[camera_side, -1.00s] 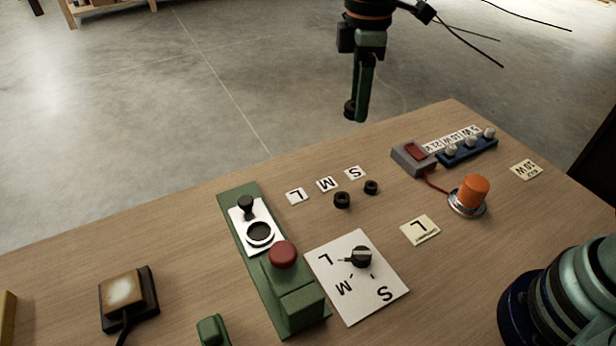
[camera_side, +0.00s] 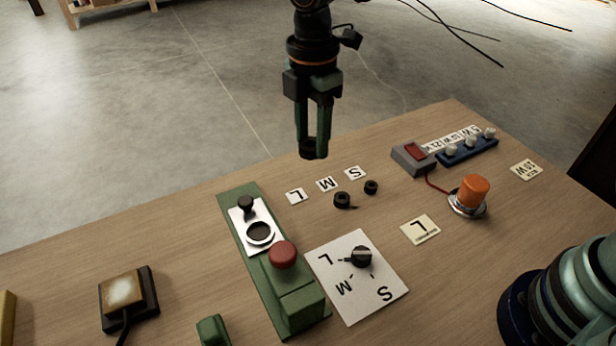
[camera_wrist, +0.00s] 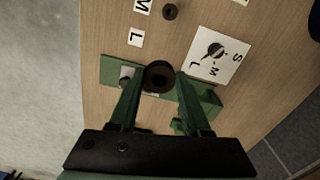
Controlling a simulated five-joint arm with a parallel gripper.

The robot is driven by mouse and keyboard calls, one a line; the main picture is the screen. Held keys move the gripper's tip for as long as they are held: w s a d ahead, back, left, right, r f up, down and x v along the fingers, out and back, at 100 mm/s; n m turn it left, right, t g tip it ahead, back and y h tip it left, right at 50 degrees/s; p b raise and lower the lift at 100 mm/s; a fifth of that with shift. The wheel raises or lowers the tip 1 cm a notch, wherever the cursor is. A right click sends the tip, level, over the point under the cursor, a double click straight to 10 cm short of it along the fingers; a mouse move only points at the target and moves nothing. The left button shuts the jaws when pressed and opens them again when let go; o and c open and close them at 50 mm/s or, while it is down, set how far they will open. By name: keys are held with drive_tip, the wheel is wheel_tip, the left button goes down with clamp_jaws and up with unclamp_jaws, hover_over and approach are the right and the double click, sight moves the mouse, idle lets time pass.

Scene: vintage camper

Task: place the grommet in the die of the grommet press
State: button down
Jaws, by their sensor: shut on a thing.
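My gripper (camera_side: 314,148) hangs in the air with its fingers down, shut on a black ring-shaped grommet (camera_side: 308,146). In the wrist view the grommet (camera_wrist: 158,77) sits between the fingertips, its hole facing the camera. The green grommet press (camera_side: 290,300) stands on the table, left of and below my gripper in the side view. Its round dark die (camera_side: 260,233) lies in a white plate (camera_side: 243,216) and is empty. In the wrist view the held grommet overlaps the press (camera_wrist: 108,68), and the die is hidden.
Two smaller black grommets (camera_side: 342,200) (camera_side: 371,187) lie by the M and S labels. The press has a black knob (camera_side: 246,204) and red button (camera_side: 283,254).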

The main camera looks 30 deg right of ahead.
sight(311, 216)
wheel_tip(311, 216, down, 17)
drive_tip(key=shift+r, duration=0.15)
idle(0.5)
drive_tip(key=shift+c, duration=1.8)
unclamp_jaws()
drive_tip(key=shift+f, duration=0.2)
drive_tip(key=shift+r, duration=0.15)
